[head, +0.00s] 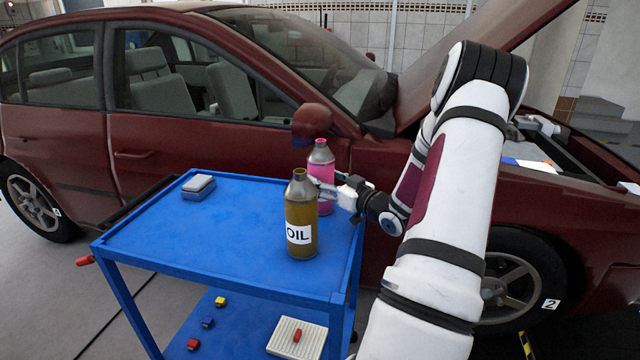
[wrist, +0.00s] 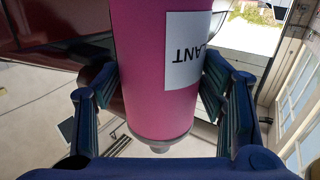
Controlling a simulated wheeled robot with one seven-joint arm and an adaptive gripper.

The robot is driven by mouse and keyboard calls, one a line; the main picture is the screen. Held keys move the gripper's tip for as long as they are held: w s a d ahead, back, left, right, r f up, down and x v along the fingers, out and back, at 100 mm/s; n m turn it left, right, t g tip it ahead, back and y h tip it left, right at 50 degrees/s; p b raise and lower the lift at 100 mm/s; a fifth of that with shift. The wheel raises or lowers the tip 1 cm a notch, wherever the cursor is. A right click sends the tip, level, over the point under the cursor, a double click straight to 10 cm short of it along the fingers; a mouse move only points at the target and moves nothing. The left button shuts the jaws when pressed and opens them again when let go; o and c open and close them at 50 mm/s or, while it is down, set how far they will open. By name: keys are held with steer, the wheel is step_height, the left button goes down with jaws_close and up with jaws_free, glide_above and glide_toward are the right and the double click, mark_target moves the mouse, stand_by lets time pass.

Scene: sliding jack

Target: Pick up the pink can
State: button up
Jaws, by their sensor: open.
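The pink can (head: 321,172) stands upright on the blue cart's top, behind the yellow-brown oil can (head: 301,215), which hides part of it in the head view. My gripper (head: 335,190) reaches in from the right at the pink can. In the wrist view the pink can (wrist: 155,75), with a white label, fills the space between the open fingers (wrist: 160,105). A finger stands on each side of it. The wrist view does not clearly show whether either finger touches the can.
The blue cart top (head: 230,245) has free room to the left. A grey-blue block (head: 198,187) lies at its back left. Small coloured pieces and a white tray (head: 298,338) are on the lower shelf. A dark red car (head: 200,130) stands close behind.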

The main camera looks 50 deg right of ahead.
steer(key=shift+w+d+f+b, duration=0.1)
steer(key=shift+w+d+b, duration=0.15)
steer(key=shift+w, duration=1.1)
steer(key=shift+w+d+b, duration=0.15)
steer(key=shift+w+d, duration=0.1)
steer(key=shift+w, duration=1.05)
jaws_close()
